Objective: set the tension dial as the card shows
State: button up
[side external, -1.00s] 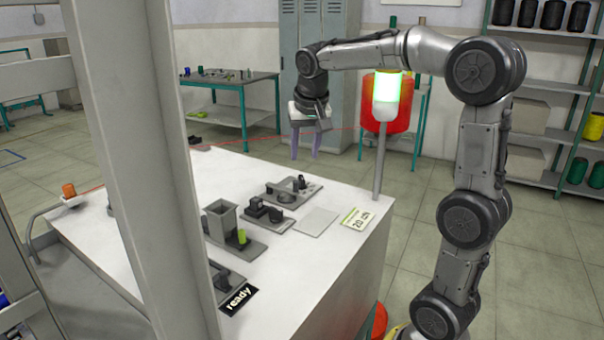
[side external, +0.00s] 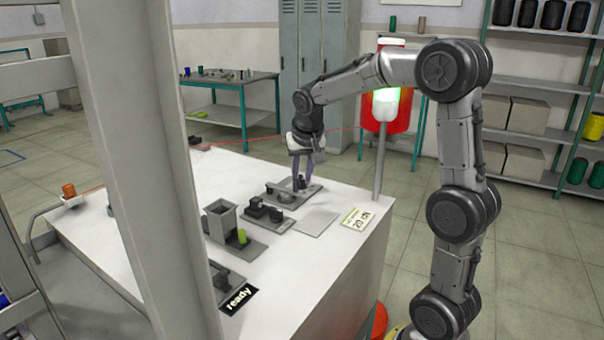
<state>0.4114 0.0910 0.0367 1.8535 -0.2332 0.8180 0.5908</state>
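The card (side external: 357,218) lies near the right edge of the white table and reads "20 cN", with a green strip on top. A grey base plate (side external: 313,190) holds a round dark disc and small dark posts; I take this for the tension unit, but its dial marks are too small to read. My gripper (side external: 303,184) points down at this unit, its purple-grey fingers at the small dark part near the plate's back. The fingers partly hide that part. I cannot tell whether they touch it or have closed on it.
Beside the unit are a blank grey plate (side external: 317,221), another dark fixture (side external: 262,212) and a grey box-like holder (side external: 221,220) with a green piece (side external: 242,237). A lamp post (side external: 380,160) glows green at the table's edge. A "ready" sign (side external: 238,299) lies in front.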

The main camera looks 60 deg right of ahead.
grip_shut()
jog(key=n+y, duration=0.1)
jog(key=n, duration=0.2)
jog(key=n+t+y, duration=0.1)
jog(key=n, duration=0.2)
jog(key=shift+s+d+n, duration=0.1)
jog(key=shift+d+n, duration=0.1)
jog(key=shift+n, duration=0.1)
jog(key=n+y, duration=0.1)
jog(key=n, duration=0.2)
jog(key=n+y, duration=0.1)
jog(key=n, duration=0.2)
jog(key=shift+d+n+y, duration=0.15)
jog(key=shift+n+y, duration=0.15)
jog(key=shift+y, duration=0.1)
dwell(0.4)
jog(key=shift+o, duration=1.8)
grip_release()
jog(key=shift+r, duration=0.1)
